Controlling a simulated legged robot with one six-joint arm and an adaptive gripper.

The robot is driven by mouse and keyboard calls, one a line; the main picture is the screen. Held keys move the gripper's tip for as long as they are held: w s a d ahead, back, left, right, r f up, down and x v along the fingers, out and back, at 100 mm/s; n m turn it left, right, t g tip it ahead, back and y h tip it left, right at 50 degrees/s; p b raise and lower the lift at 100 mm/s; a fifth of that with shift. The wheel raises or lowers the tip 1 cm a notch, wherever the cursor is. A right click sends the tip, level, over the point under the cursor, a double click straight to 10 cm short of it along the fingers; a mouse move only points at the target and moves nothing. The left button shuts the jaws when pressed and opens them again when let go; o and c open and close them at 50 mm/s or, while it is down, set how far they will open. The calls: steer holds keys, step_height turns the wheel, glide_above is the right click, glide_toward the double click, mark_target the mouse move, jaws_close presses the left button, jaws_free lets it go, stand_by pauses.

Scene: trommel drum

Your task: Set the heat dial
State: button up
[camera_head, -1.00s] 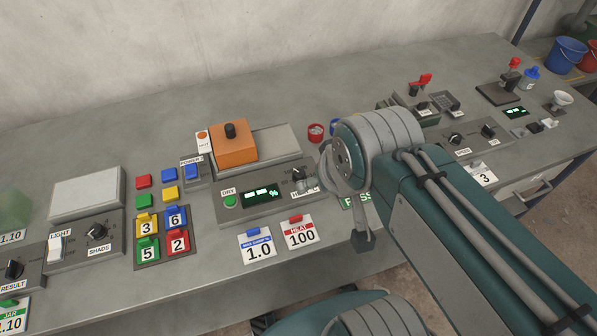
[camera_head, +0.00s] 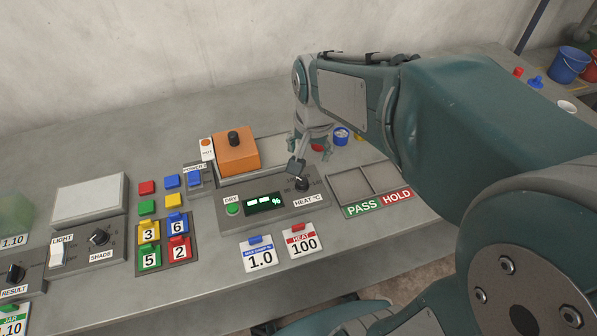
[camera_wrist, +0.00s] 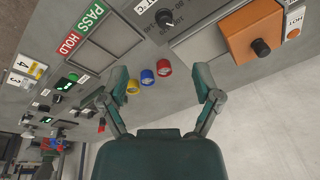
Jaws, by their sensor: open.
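The heat dial (camera_head: 302,184) is a black knob at the right end of the grey dryer panel (camera_head: 228,221), above the label "HEAT °C". In the wrist view the dial (camera_wrist: 165,18) is near the top, beyond the fingertips. My gripper (camera_head: 312,160) hangs just behind and above the dial, its near finger partly overlapping the panel's edge. In the wrist view my gripper (camera_wrist: 165,80) is open and empty, with its fingers wide apart. A card reading "HEAT 100" (camera_head: 303,244) lies in front of the panel.
An orange block (camera_head: 236,153) with a black knob stands left of my gripper. A PASS/HOLD tray (camera_head: 350,186) lies right of the panel. Red, blue and yellow cups (camera_wrist: 148,77) sit close to my fingers. A "1.0" card (camera_head: 259,257) lies beside the heat card.

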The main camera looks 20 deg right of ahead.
mark_target(302, 181)
steer(key=w+d+f+m+g, duration=0.2)
steer(key=w+f+m, duration=0.3)
steer(key=w+f, duration=0.4)
steer(key=f, duration=1.2)
steer(key=shift+s+a, duration=0.2)
steer(key=shift+s, duration=0.2)
steer(key=shift+r, duration=0.1)
jaws_close()
